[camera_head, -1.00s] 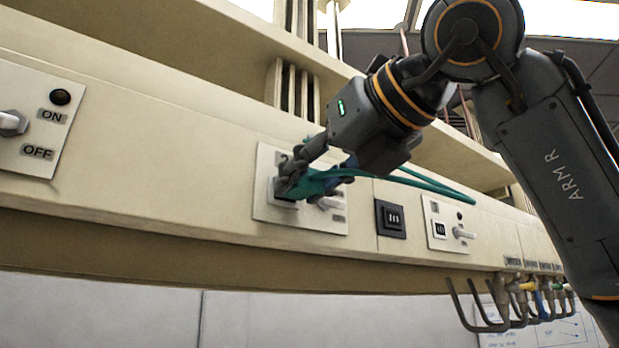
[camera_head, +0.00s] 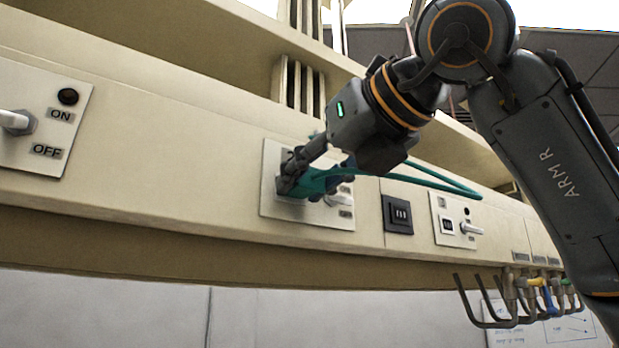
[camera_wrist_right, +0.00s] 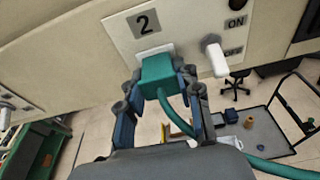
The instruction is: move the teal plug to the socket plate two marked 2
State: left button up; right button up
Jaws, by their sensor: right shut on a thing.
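The teal plug (camera_head: 312,183) is in my right gripper (camera_head: 292,180), in front of the pale socket plate (camera_head: 320,217) on the bench's front panel. In the right wrist view the plate (camera_wrist_right: 182,22) bears the number 2. There the teal plug (camera_wrist_right: 157,72) sits between the two fingers of my right gripper (camera_wrist_right: 158,84), which is shut on it. The plug's front meets the white socket (camera_wrist_right: 154,51) below the number. I cannot tell how deep it sits. Its teal cable (camera_head: 430,182) trails to the right. My left gripper is out of view.
A white switch lever (camera_wrist_right: 215,56) with ON and OFF labels is close right of the plug. A black outlet (camera_head: 398,215) and another switch plate (camera_head: 456,221) lie further right. Hooks with coloured ends (camera_head: 490,310) hang below. Another ON/OFF plate (camera_head: 45,110) is at left.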

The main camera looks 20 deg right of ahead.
jog(key=o, duration=1.3)
jog(key=v, duration=1.2)
jog(key=shift+a+f, duration=0.1)
jog(key=shift+w, duration=0.1)
